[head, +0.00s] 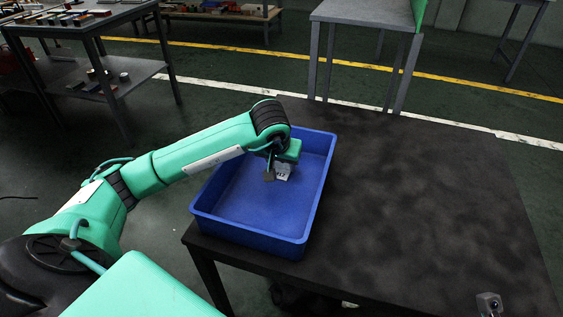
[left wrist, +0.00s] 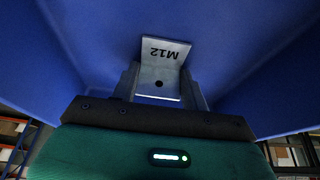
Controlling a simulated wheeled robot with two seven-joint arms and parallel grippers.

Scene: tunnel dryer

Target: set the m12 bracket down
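The M12 bracket (head: 283,171) is a small grey metal angle piece. In the left wrist view the bracket (left wrist: 162,62) shows its "M12" mark upside down and a dark round hole below it. My left gripper (head: 276,170) reaches into the blue crate (head: 208,221) from the left. In the left wrist view its two fingers (left wrist: 160,85) stand on either side of the bracket and are shut on it. The blue crate wall (left wrist: 75,60) fills the background there. I cannot tell whether the bracket touches the crate floor.
The crate stands on the left part of a dark table (head: 420,200), whose middle and right are clear. A grey table (head: 365,12) stands behind, and a shelf table (head: 75,22) with small parts stands at back left.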

